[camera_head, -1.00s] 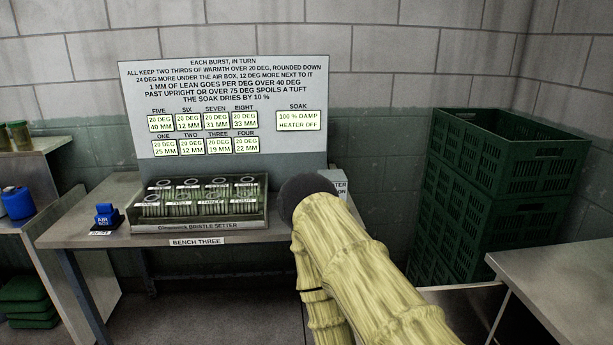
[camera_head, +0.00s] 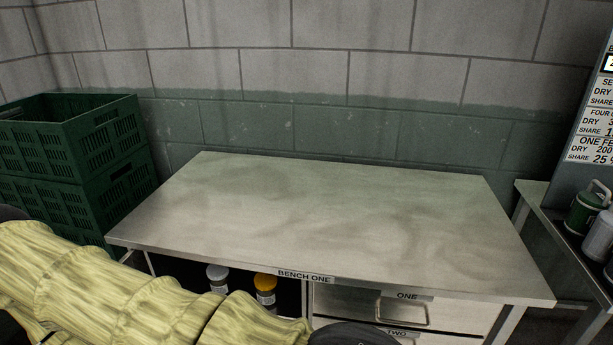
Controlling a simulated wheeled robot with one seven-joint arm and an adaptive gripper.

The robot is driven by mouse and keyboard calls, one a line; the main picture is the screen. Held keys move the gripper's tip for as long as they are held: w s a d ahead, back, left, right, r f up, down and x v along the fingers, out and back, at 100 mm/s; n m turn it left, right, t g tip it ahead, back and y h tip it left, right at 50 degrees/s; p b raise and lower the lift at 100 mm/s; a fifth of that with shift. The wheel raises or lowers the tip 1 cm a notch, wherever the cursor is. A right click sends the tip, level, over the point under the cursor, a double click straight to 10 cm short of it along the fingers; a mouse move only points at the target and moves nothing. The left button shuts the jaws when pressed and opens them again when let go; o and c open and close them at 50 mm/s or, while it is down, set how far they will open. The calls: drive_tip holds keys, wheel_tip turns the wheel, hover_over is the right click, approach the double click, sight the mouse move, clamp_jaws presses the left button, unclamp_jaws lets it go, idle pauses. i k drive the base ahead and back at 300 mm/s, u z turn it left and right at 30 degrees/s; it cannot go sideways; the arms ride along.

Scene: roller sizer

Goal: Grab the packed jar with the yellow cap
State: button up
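A jar with a yellow-orange cap (camera_head: 265,288) stands upright on the shelf under bench one, in the open space left of the drawers. Its lower part is hidden behind my arm, so I cannot tell what it holds. A jar with a grey-white cap (camera_head: 217,277) stands just left of it. My arm, in a ribbed yellowish cover, crosses the lower left of the view in front of the bench. My gripper is outside the picture.
Bench one (camera_head: 330,210) has a bare top. Its drawers, with the upper handle (camera_head: 402,312), are right of the jars. Green crates (camera_head: 75,145) are stacked at left. A green container (camera_head: 585,212) and a grey one (camera_head: 600,236) stand on the right-hand bench.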

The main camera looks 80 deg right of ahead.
sight(266, 284)
drive_tip(key=z, duration=3.2)
drive_tip(key=k, duration=0.6)
drive_tip(key=u, duration=1.5)
